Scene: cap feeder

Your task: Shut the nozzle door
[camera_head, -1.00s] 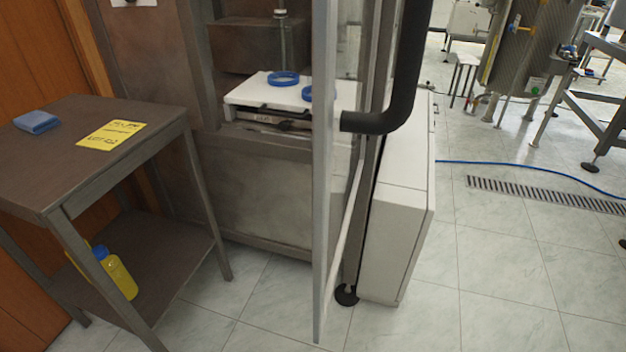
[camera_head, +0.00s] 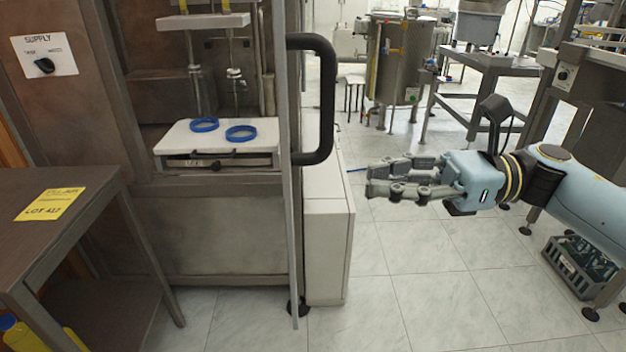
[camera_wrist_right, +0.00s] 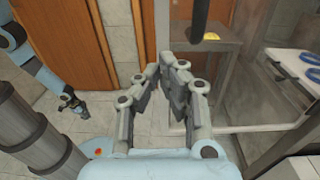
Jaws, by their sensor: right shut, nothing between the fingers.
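The nozzle door (camera_head: 287,200) stands open, seen almost edge-on in the head view. Its thick black handle (camera_head: 326,100) sticks out to the right. My right gripper (camera_head: 372,180) is shut and empty, to the right of the handle and a little below it in the picture, apart from it. In the right wrist view my right gripper's fingers (camera_wrist_right: 174,68) are together, and the black handle (camera_wrist_right: 198,18) shows beyond them at the top. My left gripper (camera_wrist_right: 72,103) shows small at the left of the wrist view; its opening is too small to tell.
Behind the door, a white plate (camera_head: 175,140) carries two blue rings (camera_head: 241,133) inside the machine. A white cabinet (camera_head: 328,240) stands just right of the door. A brown table (camera_head: 70,225) with a yellow note stands at left.

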